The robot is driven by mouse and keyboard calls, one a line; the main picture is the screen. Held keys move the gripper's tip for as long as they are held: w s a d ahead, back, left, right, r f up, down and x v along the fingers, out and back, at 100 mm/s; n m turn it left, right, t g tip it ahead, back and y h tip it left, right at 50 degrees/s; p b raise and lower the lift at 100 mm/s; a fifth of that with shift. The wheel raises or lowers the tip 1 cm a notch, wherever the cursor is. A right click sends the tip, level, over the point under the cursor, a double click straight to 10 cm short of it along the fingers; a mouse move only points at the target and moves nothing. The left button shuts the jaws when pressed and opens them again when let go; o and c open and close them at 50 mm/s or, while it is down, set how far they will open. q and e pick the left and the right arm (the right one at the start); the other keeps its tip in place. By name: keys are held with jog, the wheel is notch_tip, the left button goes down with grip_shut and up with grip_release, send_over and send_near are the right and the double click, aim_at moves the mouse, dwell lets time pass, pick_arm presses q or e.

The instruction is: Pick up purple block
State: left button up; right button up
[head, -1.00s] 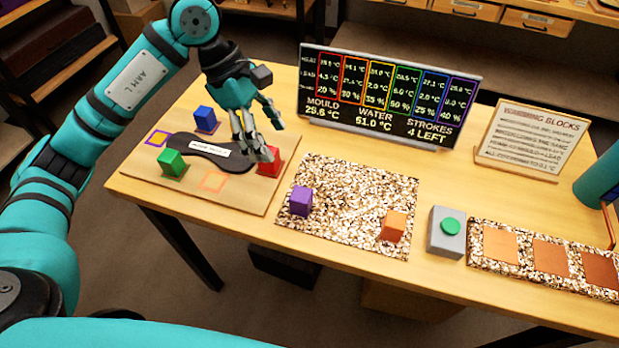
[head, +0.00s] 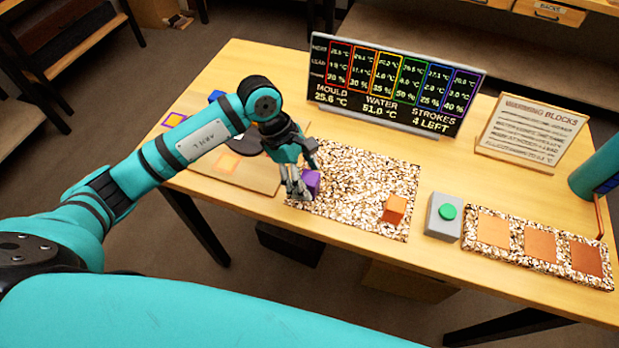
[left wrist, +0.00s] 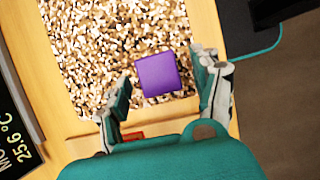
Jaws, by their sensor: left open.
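The purple block (head: 312,183) sits on the left part of the speckled mat (head: 345,165). My left gripper (head: 303,185) is low over the mat right at the block and partly covers it in the head view. In the left wrist view the purple block (left wrist: 158,73) lies between the spread fingertips of my left gripper (left wrist: 164,75), with a gap on both sides. The fingers are open and hold nothing. My right gripper is not in view.
An orange block (head: 395,208) sits on the mat's right side. A grey box with a green button (head: 445,213) stands beside the mat. A blue block (head: 216,96) shows behind my arm. A display board (head: 395,90) and a sign (head: 532,130) stand at the back.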

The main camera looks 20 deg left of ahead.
pick_arm(q)
jog(key=shift+d+f, duration=0.35)
jog(key=shift+f, duration=0.2)
jog(key=shift+d+f, duration=0.15)
jog(key=shift+f, duration=0.35)
jog(key=c, duration=1.2)
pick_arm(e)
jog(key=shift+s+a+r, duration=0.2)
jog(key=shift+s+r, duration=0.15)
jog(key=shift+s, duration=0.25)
pick_arm(q)
jog(key=shift+r, duration=0.1)
